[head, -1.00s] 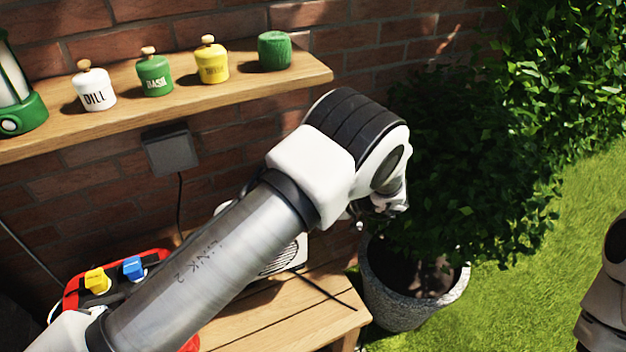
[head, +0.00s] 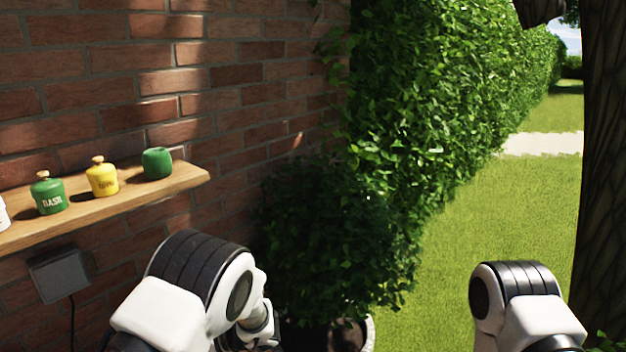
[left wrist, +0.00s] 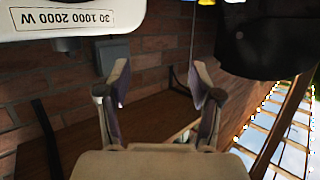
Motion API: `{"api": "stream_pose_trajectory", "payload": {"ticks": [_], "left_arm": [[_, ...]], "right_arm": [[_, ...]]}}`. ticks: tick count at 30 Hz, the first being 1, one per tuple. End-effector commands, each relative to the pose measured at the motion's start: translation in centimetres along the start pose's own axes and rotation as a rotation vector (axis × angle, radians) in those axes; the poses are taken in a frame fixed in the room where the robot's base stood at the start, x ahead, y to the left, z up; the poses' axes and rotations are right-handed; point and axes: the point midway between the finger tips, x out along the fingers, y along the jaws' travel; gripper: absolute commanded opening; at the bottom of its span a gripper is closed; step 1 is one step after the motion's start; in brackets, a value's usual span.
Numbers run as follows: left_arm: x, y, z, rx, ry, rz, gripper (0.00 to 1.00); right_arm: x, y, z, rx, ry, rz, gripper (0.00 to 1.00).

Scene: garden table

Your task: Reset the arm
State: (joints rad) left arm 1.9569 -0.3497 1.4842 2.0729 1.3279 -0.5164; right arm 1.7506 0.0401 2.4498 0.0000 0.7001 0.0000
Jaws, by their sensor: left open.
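My left arm reaches in at the lower left of the head view, and its wrist joint is in front of the brick wall. In the left wrist view my left gripper (left wrist: 158,82) has its two fingers spread apart with nothing between them. In the head view its fingers are mostly cut off or hidden at the bottom edge. My right arm shows at the lower right of the head view, over the grass. Its gripper is out of frame.
A wall shelf (head: 120,205) holds a green jar (head: 47,195), a yellow jar (head: 102,178) and a lidless green pot (head: 157,163). A grey wall box (head: 58,272) hangs below. A potted bush (head: 325,235) stands past my left arm. A tree trunk (head: 604,180) rises at right.

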Motion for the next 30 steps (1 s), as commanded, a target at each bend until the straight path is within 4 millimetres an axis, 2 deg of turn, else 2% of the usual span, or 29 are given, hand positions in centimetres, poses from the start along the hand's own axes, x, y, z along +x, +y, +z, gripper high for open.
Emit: {"api": "stream_pose_trajectory", "payload": {"ticks": [8,11,14,17,18,20,21,23,24,27,29,30], "left_arm": [[5.0,0.2,1.9,0.193,0.05,0.221,0.65],[6.8,-0.3,3.8,0.308,0.033,0.331,0.65],[8.4,-1.8,7.2,0.472,-0.033,0.471,0.65],[9.3,-5.8,12.3,0.689,-0.185,0.633,0.65],[9.2,-8.1,14.4,0.778,-0.267,0.693,0.65],[8.6,-12.2,17.2,0.906,-0.406,0.771,0.65],[7.9,-15.1,18.7,0.982,-0.5,0.816,0.65],[6.6,-19.6,20.4,1.085,-0.643,0.869,0.65],[5.6,-22.5,21.1,1.145,-0.734,0.899,0.65],[3.3,-28.4,21.7,1.256,-0.924,0.952,0.65],[2.4,-30.6,21.8,1.297,-0.999,0.973,0.65],[3.1,-30.0,23.7,1.29,-0.983,0.975,0.65]], "right_arm": [[0.0,0.0,0.0,0.0,-0.001,0.0,0.4],[0.0,0.0,0.0,0.0,-0.001,0.0,0.4],[0.0,0.0,0.0,0.0,-0.001,0.0,0.4],[0.0,0.0,0.0,0.0,-0.001,0.0,0.4],[0.0,0.0,0.0,0.0,-0.001,0.0,0.4],[0.0,0.0,0.0,0.0,-0.001,0.0,0.4],[0.0,0.0,0.0,0.0,-0.001,0.0,0.4],[0.0,0.0,0.0,0.0,-0.001,0.0,0.4],[0.0,0.0,0.0,0.0,-0.001,0.0,0.4],[0.0,0.0,0.0,0.0,-0.001,0.0,0.4],[0.2,0.0,0.0,0.0,-0.001,0.0,0.4],[2.1,0.0,0.0,0.0,0.001,0.0,0.4]]}}
